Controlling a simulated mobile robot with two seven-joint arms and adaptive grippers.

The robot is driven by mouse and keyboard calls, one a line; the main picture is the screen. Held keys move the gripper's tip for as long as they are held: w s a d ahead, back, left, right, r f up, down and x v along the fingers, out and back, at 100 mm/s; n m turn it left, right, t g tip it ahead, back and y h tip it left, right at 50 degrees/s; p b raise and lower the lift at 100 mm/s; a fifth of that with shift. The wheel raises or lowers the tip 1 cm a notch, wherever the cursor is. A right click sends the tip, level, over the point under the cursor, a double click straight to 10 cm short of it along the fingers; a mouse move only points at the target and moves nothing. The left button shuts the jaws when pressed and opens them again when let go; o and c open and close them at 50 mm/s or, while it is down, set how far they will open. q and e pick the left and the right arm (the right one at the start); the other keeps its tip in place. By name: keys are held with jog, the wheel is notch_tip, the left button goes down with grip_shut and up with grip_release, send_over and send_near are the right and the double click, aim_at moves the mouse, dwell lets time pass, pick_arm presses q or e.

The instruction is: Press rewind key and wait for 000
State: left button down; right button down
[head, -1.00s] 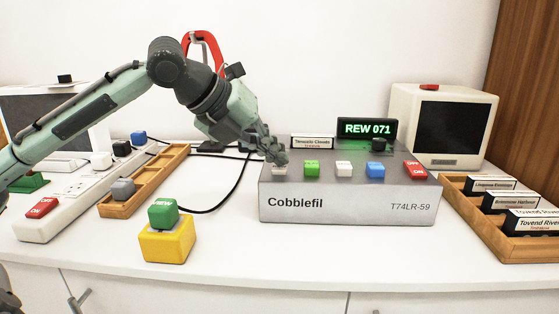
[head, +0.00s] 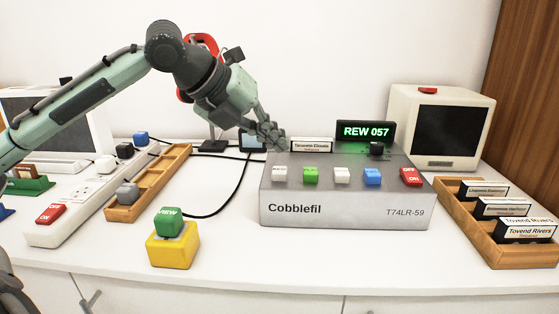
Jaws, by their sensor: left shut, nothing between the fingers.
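A grey tape machine labelled Cobblefil (head: 345,212) stands on the white counter. Its top has a row of keys: a white key at the left end (head: 280,175), a green key (head: 311,176), a white key (head: 342,176), a blue key (head: 373,177) and a red OFF/ON key (head: 411,177). The left-end key's lettering is too small to read surely. The display (head: 366,131) reads REW 057 in green. My left gripper (head: 276,143) is shut and empty, above and behind the left-end key, apart from it. My right gripper is not in view.
A yellow box with a green VIEW button (head: 168,221) stands in front left. A power strip (head: 85,197) and a wooden tray (head: 150,183) lie left. A wooden rack of labelled cassettes (head: 494,252) and a monitor (head: 441,125) stand right. The front counter is clear.

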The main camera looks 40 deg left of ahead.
aim_at(275, 171)
pick_arm(q)
jog(key=shift+r+p, duration=1.05)
jog(key=shift+r, duration=0.45)
jog(key=shift+f, duration=0.1)
